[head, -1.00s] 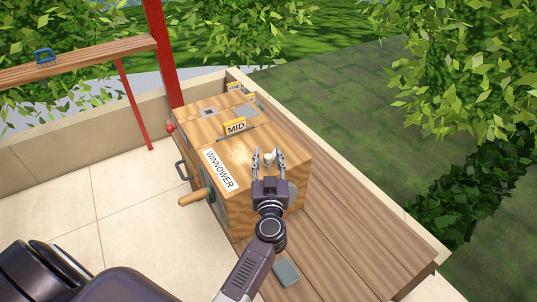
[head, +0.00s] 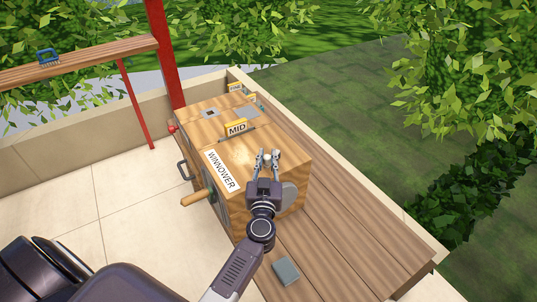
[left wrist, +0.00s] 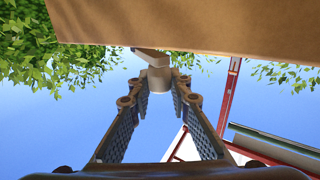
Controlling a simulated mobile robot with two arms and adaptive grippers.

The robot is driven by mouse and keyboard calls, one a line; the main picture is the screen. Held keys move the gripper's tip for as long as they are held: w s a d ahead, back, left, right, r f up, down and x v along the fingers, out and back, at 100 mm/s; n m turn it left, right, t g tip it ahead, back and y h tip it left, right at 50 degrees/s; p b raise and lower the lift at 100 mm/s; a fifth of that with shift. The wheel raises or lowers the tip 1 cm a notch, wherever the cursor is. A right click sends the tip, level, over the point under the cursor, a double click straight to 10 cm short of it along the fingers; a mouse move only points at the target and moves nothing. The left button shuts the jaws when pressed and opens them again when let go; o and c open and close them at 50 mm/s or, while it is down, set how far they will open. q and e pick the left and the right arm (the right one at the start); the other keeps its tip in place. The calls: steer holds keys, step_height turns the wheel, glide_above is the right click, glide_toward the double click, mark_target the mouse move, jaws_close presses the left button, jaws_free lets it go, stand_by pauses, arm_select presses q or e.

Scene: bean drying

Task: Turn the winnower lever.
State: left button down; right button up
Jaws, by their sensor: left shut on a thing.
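The winnower (head: 240,158) is a wooden box on the bench, with a "WINNOWER" label and a yellow "MID" sign (head: 236,128) on top. My left gripper (head: 267,157) is at the near right edge of its top. It is shut on a pale knob, which I take to be the winnower lever (left wrist: 158,80). In the left wrist view the knob sits between the fingertips (left wrist: 160,85), joined to a short flat arm under the wooden edge. The fingers partly hide the knob in the head view. My right gripper is not in view.
A wooden crank handle (head: 196,198) and a dark pull handle (head: 184,171) stick out of the box's left side. A grey block (head: 286,271) lies on the slatted bench (head: 350,240). A red post (head: 163,55) stands behind. The bench's right part is clear.

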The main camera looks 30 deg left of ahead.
arm_select(q)
steer(key=shift+a+r+m+t+h+p, duration=0.3)
steer(key=shift+a+r+m+h+p, duration=0.15)
steer(key=shift+h, duration=0.25)
steer(key=shift+w+a+f+m+t+h, duration=0.1)
steer(key=shift+a+f+m+t+h, duration=0.1)
steer(key=shift+m+h, duration=0.3)
steer(key=shift+a+f+m+t+h, duration=0.1)
steer(key=shift+a+f+m+h, duration=0.1)
steer(key=shift+m+h, duration=0.3)
steer(key=shift+w+a+m+h, duration=0.15)
steer(key=shift+m+h, duration=0.3)
steer(key=shift+h, duration=0.55)
steer(key=c, duration=1.8)
jaws_free()
steer(key=shift+o, duration=0.2)
